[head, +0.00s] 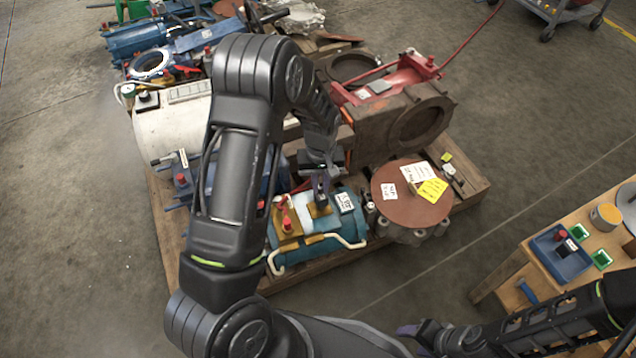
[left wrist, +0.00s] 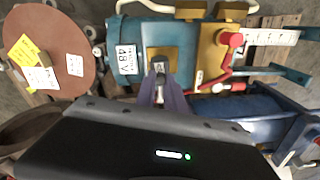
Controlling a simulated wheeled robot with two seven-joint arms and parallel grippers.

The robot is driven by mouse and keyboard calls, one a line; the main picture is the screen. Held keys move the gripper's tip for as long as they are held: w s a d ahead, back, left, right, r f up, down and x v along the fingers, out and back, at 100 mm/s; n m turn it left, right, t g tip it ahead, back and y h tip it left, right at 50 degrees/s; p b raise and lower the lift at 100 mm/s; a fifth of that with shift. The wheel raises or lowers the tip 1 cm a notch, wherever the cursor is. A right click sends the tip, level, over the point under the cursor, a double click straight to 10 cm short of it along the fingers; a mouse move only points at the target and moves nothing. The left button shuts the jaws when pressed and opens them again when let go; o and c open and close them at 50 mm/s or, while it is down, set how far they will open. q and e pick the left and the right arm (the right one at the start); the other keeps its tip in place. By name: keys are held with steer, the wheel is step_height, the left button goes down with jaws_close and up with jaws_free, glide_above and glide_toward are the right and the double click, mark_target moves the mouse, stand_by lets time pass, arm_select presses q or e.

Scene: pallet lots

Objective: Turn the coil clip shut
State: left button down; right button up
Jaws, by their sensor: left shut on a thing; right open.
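The coil (head: 300,245) is a blue cylinder with brass-coloured brackets and a 48 V label. It lies at the front of the pallet and fills the upper middle of the left wrist view (left wrist: 140,45). My left gripper (head: 321,200) points down on top of it. In the left wrist view, its fingers (left wrist: 160,88) are shut on a small grey clip (left wrist: 159,66) by the brass bracket, beside the label. The fingers partly hide the clip, and its turn angle is hard to tell. My right gripper (head: 410,331) is open and empty, low in the head view, away from the pallet.
A brown round flange (head: 405,205) with paper tags sits right of the coil. Red-capped fittings (head: 286,224) and a white pipe (head: 345,243) are close to the clip. A wooden bench (head: 510,270) with a blue tray (head: 562,258) stands at right. The floor in front is clear.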

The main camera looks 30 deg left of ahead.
arm_select(q)
steer(key=shift+w, duration=0.1)
stand_by(0.4)
steer(key=c, duration=1.4)
jaws_free()
steer(key=shift+r, duration=0.1)
step_height(320, 180, up, 8)
steer(key=shift+f+p, duration=0.2)
steer(key=shift+p, duration=0.9)
